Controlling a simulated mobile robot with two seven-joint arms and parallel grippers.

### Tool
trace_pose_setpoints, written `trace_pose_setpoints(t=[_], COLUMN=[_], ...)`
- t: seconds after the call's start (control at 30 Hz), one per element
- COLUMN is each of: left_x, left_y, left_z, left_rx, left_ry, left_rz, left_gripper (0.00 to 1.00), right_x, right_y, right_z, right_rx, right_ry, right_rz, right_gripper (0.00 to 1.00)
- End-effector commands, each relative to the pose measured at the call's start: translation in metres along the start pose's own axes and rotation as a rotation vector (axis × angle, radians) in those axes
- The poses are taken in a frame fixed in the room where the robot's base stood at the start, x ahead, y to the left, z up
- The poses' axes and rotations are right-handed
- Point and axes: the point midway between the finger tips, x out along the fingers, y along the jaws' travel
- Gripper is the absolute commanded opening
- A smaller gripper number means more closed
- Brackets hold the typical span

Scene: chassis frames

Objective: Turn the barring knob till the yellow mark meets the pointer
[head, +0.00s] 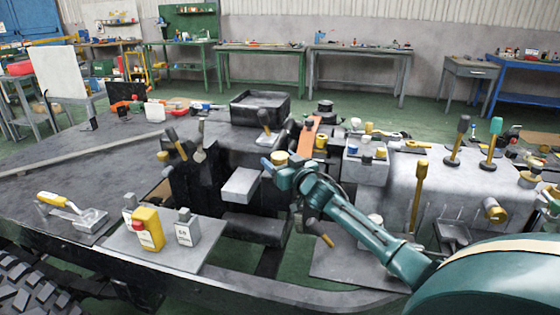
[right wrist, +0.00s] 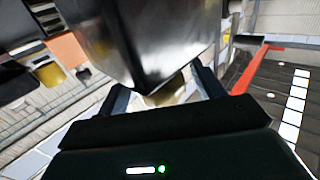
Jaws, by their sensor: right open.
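My right gripper (head: 274,166) reaches in from the right to the middle of the chassis, beside a small yellow round part (head: 279,157) that may be the barring knob. In the right wrist view the right gripper (right wrist: 162,88) has its two fingers apart. A tan-yellow piece (right wrist: 166,97) shows between them, partly hidden under a dark shiny block (right wrist: 150,40). I cannot tell whether the fingers touch it. I cannot make out the yellow mark or the pointer. My left gripper is not in view.
A grey box (head: 240,185) juts out just left of the gripper. A black open tray (head: 260,106) stands behind it. A yellow bottle (head: 147,229) and a grey can (head: 187,228) stand on a front-left plate. Upright-handled tools (head: 491,146) stand at the right.

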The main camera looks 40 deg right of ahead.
Motion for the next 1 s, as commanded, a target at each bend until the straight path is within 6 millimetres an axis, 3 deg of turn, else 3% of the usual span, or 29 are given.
trace_pose_setpoints(t=[0.33, 0.87, 1.0], left_x=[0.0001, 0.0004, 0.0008], left_y=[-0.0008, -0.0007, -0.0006], left_z=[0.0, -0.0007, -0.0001], left_rx=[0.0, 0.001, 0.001], left_ry=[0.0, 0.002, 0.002], left_rz=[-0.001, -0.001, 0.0], left_gripper=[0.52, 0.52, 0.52], right_x=[0.0026, 0.0024, 0.0024], right_y=[-0.0007, -0.0006, -0.0009], right_z=[0.0002, 0.0002, 0.0005], right_rx=[0.0, 0.0, 0.001], right_ry=[0.0, 0.0, 0.0], right_rz=[-0.001, -0.001, 0.003], right_gripper=[0.67, 0.23, 0.23])
